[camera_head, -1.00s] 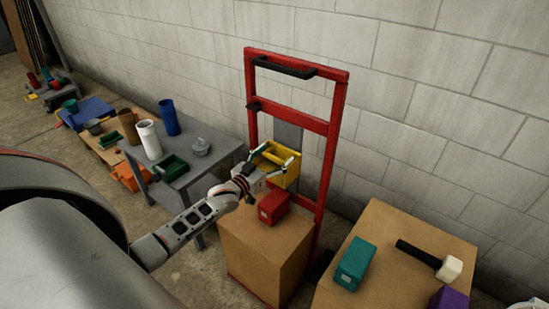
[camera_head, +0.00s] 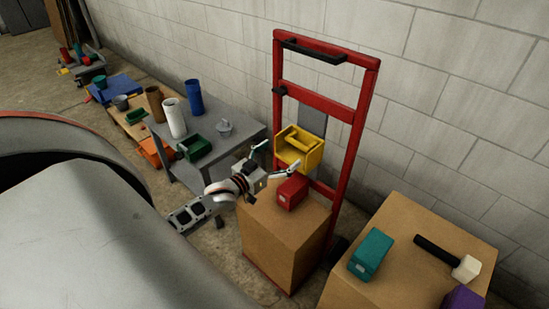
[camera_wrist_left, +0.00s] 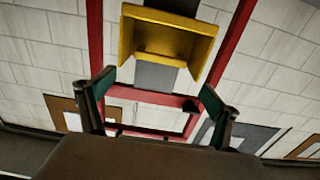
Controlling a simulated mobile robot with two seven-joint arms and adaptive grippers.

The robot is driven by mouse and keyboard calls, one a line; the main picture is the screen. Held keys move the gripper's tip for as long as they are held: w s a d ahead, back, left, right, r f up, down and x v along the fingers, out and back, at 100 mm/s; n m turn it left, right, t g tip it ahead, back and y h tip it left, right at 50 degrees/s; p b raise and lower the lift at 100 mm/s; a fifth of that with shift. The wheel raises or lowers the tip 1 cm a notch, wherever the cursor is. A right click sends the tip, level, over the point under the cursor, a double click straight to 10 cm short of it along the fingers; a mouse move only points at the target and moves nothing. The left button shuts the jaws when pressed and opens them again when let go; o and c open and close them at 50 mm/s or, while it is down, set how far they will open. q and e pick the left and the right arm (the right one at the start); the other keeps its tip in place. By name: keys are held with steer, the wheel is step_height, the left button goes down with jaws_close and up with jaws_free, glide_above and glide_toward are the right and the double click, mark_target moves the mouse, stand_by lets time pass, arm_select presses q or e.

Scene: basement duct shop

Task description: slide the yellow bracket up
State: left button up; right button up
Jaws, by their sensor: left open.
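The yellow bracket (camera_head: 299,150) is an open, box-like piece on the grey upright strip (camera_head: 312,121) of the red hand truck (camera_head: 355,120). In the left wrist view the bracket (camera_wrist_left: 165,40) shows at the top, beyond and above the fingertips. My left gripper (camera_head: 279,157) is open and empty, in front of the bracket and a little low, its two fingers spread apart. In the left wrist view the left gripper's green-padded fingers (camera_wrist_left: 157,82) have nothing between them, and the bracket looks clear of them. My right gripper is not in view.
A red box (camera_head: 292,193) sits on a cardboard carton (camera_head: 285,235) just below the bracket. A second carton (camera_head: 400,285) at right holds a teal box (camera_head: 370,254) and a mallet (camera_head: 447,256). A grey table (camera_head: 230,150) with containers stands left, the block wall behind.

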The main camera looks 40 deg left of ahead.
arm_select(q)
steer(key=shift+s+a, duration=0.15)
steer(key=shift+s, duration=1.3)
steer(key=s+d+f+m+g, duration=0.1)
steer(key=s+d+f+g, duration=0.2)
steer(key=s+d+f, duration=0.5)
steer(key=s+d+f+m+g+h, duration=0.1)
steer(key=s+d+f+g, duration=0.3)
steer(key=s+d, duration=1)
step_height(320, 180, down, 4)
steer(key=shift+s+d+r+m+h, duration=0.15)
steer(key=shift+s+d+m+h, duration=0.15)
steer(key=shift+d+m, duration=0.6)
